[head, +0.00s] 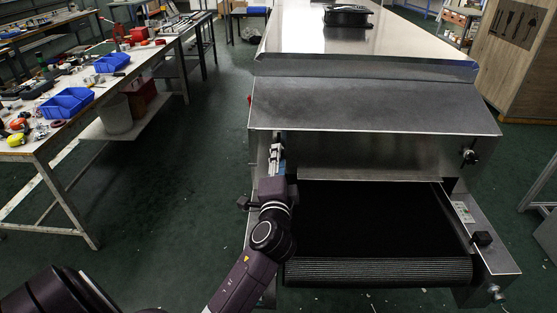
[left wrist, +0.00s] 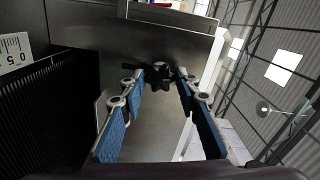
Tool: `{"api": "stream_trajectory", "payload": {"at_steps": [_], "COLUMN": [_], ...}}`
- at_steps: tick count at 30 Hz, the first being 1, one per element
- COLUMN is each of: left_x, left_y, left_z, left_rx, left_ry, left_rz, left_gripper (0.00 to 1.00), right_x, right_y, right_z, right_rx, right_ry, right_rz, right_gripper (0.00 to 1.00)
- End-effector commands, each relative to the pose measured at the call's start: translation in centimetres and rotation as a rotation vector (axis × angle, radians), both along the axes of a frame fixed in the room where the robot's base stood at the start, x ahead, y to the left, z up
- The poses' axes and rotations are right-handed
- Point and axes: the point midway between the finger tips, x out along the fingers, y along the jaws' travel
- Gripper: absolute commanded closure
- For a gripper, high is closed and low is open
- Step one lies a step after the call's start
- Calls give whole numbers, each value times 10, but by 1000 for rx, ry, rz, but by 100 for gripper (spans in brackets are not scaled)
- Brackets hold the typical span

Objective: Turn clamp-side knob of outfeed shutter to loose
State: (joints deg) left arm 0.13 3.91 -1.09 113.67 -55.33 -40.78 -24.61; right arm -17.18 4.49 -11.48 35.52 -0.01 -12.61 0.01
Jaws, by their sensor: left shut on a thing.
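The outfeed shutter (head: 385,155) is the metal plate across the dryer's outlet, above the black belt. A black star-shaped knob (left wrist: 162,75) shows on the metal face in the left wrist view, between my left fingertips. My left gripper (head: 278,142) is at the shutter's left end in the head view; it also shows in the left wrist view (left wrist: 161,77), with its blue-padded fingers on either side of the knob and shut on it. The gripper hides this knob in the head view. Another black knob (head: 469,157) is at the shutter's right end. My right gripper is not in view.
The black conveyor belt (head: 375,225) lies right of my left arm, between metal side rails. A scale plate (left wrist: 14,50) shows at the left wrist view's edge. A workbench (head: 120,75) with blue bins stands at left. Green floor is clear between bench and dryer.

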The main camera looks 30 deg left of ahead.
Motion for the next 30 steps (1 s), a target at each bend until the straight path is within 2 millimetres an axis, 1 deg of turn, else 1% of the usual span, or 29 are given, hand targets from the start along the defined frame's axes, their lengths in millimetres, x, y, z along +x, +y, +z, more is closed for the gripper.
{"api": "stream_trajectory", "payload": {"at_steps": [2,3,7,13,15,19,23,30], "left_x": [-1,-1,-1,0,-1,-8,-27,-71], "left_y": [0,0,0,0,0,-5,-16,-43], "left_z": [-3,-3,-2,-1,-1,-2,-3,-3], "left_rx": [-1,-1,-1,0,1,-1,-2,-4], "left_ry": [6,6,5,3,3,3,6,7], "left_rz": [2,2,2,1,1,0,1,0], "left_gripper": [94,67,53,53,53,53,53,53], "right_x": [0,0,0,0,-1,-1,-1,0], "right_y": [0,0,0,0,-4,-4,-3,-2], "right_z": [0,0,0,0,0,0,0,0], "right_rx": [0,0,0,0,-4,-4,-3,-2], "right_ry": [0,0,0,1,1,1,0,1], "right_rz": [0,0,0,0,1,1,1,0], "right_gripper": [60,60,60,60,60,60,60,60]}}
